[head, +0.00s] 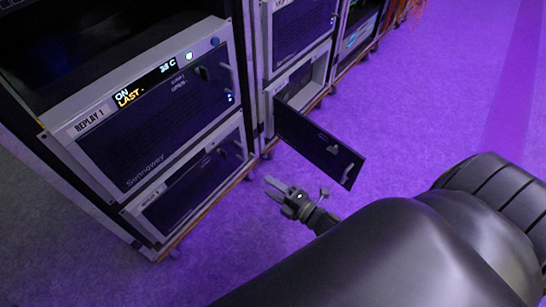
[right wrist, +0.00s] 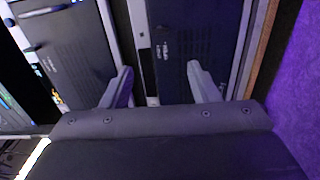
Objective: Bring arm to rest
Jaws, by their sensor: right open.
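My right gripper (head: 278,190) is in the head view, low in front of the racks, with its arm coming in from the lower right. Its jaws are open and nothing is between them. In the right wrist view its two fingers (right wrist: 162,88) stand apart, with dark rack unit fronts beyond them. I cannot tell the exact gap to the racks. My left gripper is in neither view.
A rack unit labelled REPLAY 1 (head: 160,125) stands at left, with another unit (head: 190,190) below it. A dark door panel (head: 318,143) hangs open from the neighbouring rack, close to my right gripper. The purple-lit floor (head: 440,90) is clear at right.

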